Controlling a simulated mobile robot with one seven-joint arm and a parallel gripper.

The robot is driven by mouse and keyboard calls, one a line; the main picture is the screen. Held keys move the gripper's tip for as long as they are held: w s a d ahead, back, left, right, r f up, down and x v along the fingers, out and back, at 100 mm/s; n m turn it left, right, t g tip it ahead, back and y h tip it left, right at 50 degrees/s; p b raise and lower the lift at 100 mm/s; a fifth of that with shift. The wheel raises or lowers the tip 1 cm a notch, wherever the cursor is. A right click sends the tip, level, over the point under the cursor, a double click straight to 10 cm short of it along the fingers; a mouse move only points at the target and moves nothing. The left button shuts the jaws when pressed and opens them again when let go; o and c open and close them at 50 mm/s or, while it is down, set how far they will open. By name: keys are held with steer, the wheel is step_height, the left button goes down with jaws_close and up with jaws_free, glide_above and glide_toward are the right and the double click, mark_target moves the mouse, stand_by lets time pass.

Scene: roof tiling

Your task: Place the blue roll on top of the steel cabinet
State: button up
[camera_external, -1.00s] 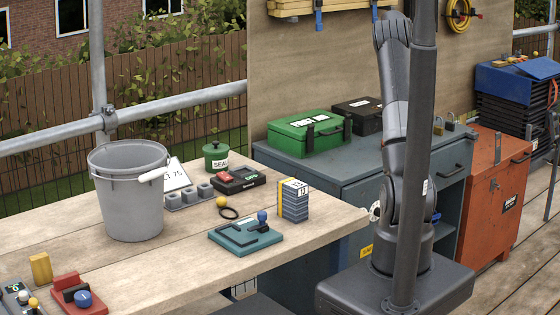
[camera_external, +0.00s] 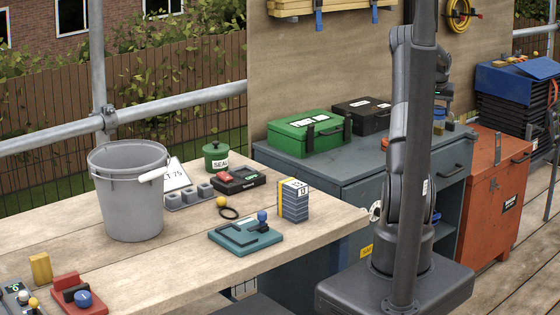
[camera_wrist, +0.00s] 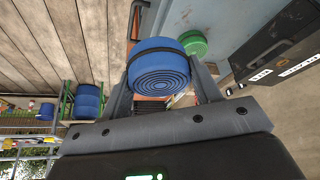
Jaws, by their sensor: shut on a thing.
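My gripper (camera_wrist: 160,88) is shut on a blue roll (camera_wrist: 160,68), with one finger on each side of it; the roll's ringed end faces the wrist camera. In the external view my gripper (camera_external: 440,108) is over the right end of the steel cabinet (camera_external: 350,172), partly behind my dark column. A bit of blue shows under it there, too small to make out well. The cabinet's blue-grey top (camera_wrist: 215,18) lies beyond the roll in the wrist view. I cannot tell whether the roll touches it.
A green roll (camera_wrist: 194,43) is close beside the held roll in the wrist view. The green first aid box (camera_external: 305,133) and a black case (camera_external: 360,115) stand on the cabinet's left and back. An orange cabinet (camera_external: 497,190) adjoins.

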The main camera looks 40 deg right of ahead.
steer(key=w+f, duration=0.2)
steer(key=w, duration=0.1)
steer(key=w+a+f, duration=0.1)
steer(key=w+f, duration=0.2)
steer(key=w, duration=0.1)
steer(key=w+a+f, duration=0.1)
steer(key=w+f, duration=0.2)
steer(key=w, duration=0.1)
steer(key=shift+w+f, duration=0.1)
steer(key=shift+w, duration=0.1)
steer(key=shift+f, duration=2)
steer(key=o, duration=1)
steer(key=shift+f, duration=0.15)
steer(key=shift+o, duration=0.2)
